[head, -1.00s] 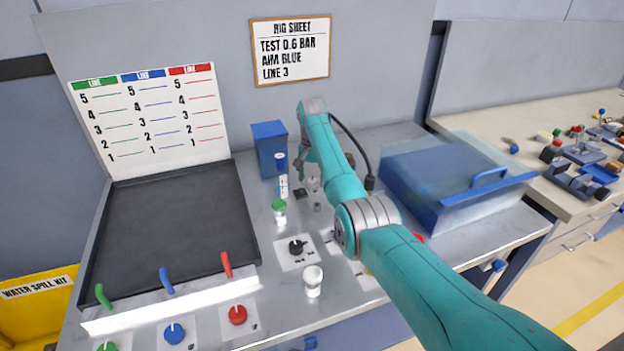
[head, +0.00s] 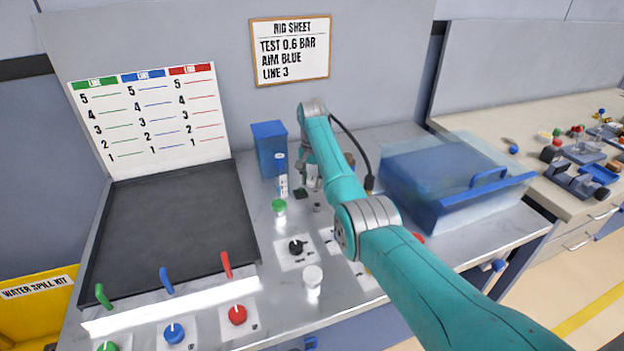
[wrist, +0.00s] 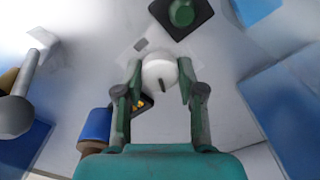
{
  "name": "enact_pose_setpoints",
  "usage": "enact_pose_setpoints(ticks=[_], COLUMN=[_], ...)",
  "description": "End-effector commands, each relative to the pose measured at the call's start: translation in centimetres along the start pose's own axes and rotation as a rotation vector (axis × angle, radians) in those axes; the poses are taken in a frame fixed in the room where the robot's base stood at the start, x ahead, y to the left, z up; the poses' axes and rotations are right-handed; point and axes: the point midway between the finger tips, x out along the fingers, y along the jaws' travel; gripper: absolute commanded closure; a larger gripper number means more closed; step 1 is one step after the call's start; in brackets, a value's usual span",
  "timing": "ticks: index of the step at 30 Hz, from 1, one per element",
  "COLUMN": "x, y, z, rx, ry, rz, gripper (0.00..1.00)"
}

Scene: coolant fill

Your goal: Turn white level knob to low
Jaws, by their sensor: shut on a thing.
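The white level knob (wrist: 159,74) is a round white cap between the two fingers of my gripper (wrist: 160,80) in the wrist view. The fingers are shut on its sides. A small dark mark shows near its lower edge, and a short dark bar lies on the pale plate just above it. I cannot tell which setting it points to. In the head view my gripper (head: 312,178) is low over the bench behind the green-capped item, partly hidden by my arm, and the knob is hard to make out there.
A green-capped item (head: 279,207), a black knob (head: 297,246) and a white-capped item (head: 313,279) are nearer. A blue lidded case (head: 440,190) is at right.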

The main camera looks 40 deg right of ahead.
Motion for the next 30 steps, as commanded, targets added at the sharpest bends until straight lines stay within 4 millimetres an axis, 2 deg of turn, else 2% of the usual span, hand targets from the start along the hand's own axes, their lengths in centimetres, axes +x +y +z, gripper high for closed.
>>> enact_pose_setpoints(ticks=[18,30], x=[0.03,0.04], y=[-0.03,-0.04], z=[0.03,0.04], rx=[-0.388,-0.484], ry=[-0.001,-0.001], rz=[0.0,0.0], gripper=[0.96,0.96])
